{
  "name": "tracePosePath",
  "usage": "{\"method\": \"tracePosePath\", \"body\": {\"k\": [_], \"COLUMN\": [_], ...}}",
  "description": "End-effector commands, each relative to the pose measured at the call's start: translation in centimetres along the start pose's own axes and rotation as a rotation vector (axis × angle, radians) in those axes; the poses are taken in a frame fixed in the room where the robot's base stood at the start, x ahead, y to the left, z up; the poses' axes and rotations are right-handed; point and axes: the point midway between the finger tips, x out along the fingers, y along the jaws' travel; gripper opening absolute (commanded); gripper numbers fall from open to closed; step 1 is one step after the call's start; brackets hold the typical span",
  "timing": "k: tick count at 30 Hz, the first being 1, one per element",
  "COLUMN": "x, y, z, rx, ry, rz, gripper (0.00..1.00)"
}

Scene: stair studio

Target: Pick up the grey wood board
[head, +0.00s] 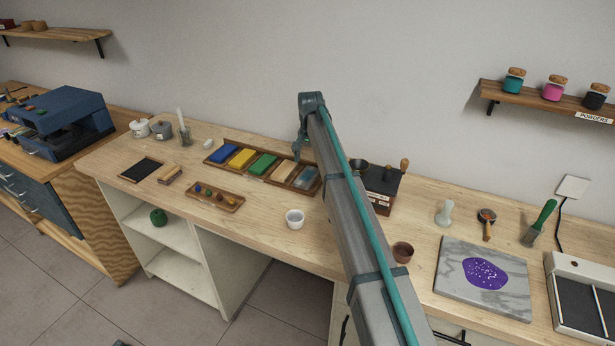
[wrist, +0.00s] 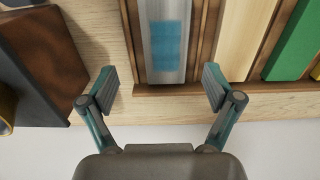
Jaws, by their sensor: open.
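The grey board (wrist: 152,66) with a blue patch on it lies in the end compartment of a wooden tray (wrist: 207,55). In the head view the grey board (head: 307,176) is in the tray's right end, partly behind my arm. My gripper (wrist: 160,86) is open and empty, with its fingertips spread to either side of the board's near end in the wrist view. No contact with the board shows. In the head view my gripper (head: 298,152) is over the tray's right end, small and partly hidden by my arm.
The tray also holds tan, green (head: 262,164), yellow and blue pieces. A dark box (head: 378,187) stands close to the right of the grey board. A white cup (head: 294,219) and a small tray of coloured pieces (head: 215,197) are nearer. Bare bench lies between them.

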Motion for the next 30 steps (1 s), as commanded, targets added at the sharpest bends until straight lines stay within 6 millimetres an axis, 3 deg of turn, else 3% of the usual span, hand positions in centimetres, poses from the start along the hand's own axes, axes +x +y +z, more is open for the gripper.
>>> {"method": "tracePosePath", "body": {"k": [5, 15, 22, 30], "x": [0.9, 4.9, 5.2, 5.2], "y": [-0.2, -0.7, -0.7, -0.7], "z": [0.1, 0.3, 0.3, 0.3], "rx": [0.000, -0.001, 0.000, 0.000], "ry": [-0.001, 0.000, 0.001, 0.001], "rz": [0.001, 0.000, -0.001, -0.001], "gripper": [0.90, 0.90, 0.90, 0.46]}}
